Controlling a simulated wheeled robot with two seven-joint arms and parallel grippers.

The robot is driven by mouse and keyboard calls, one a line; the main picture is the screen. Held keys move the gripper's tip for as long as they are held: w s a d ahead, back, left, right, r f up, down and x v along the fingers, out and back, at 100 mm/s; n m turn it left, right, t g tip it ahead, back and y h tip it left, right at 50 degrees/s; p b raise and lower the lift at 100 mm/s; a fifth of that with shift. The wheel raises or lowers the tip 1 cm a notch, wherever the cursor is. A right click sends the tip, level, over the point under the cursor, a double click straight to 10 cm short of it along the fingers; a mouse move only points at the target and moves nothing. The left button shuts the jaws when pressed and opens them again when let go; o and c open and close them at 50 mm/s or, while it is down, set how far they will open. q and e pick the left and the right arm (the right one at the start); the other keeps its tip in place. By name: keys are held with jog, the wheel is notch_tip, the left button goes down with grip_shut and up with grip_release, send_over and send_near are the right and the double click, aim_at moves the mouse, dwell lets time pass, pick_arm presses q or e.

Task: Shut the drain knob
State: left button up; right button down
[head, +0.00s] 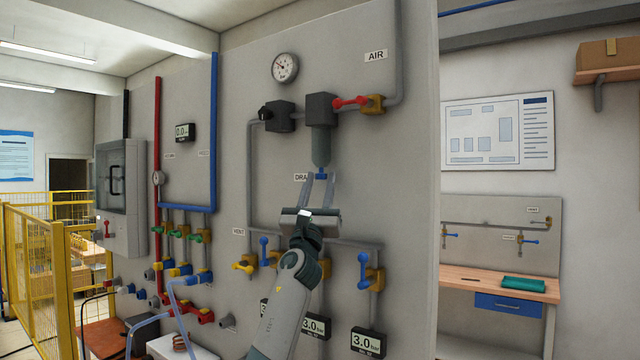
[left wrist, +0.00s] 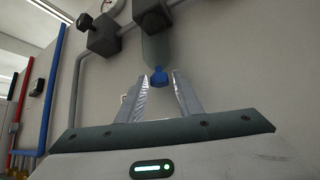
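The drain knob is a small blue knob (head: 321,176) under the grey filter bowl (head: 320,146), beside a label reading "DRA" with the rest hidden. It also shows in the left wrist view (left wrist: 159,77), just beyond the fingertips. My left gripper (head: 319,176) reaches up from below with its two fingers apart, one on each side of the knob in the picture. In the left wrist view the fingers of the left gripper (left wrist: 160,78) are open with a gap between them. I cannot tell whether either finger touches the knob. My right gripper is not in view.
A red-handled valve (head: 350,101) sits right of the filter head, with a pressure gauge (head: 285,67) at upper left. Pipes and blue-handled valves (head: 363,268) are lower on the panel. A workbench (head: 500,284) stands at right and a yellow fence (head: 35,270) at left.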

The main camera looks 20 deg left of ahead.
pick_arm(q)
jog(key=c, duration=0.8)
jog(key=shift+o, duration=0.2)
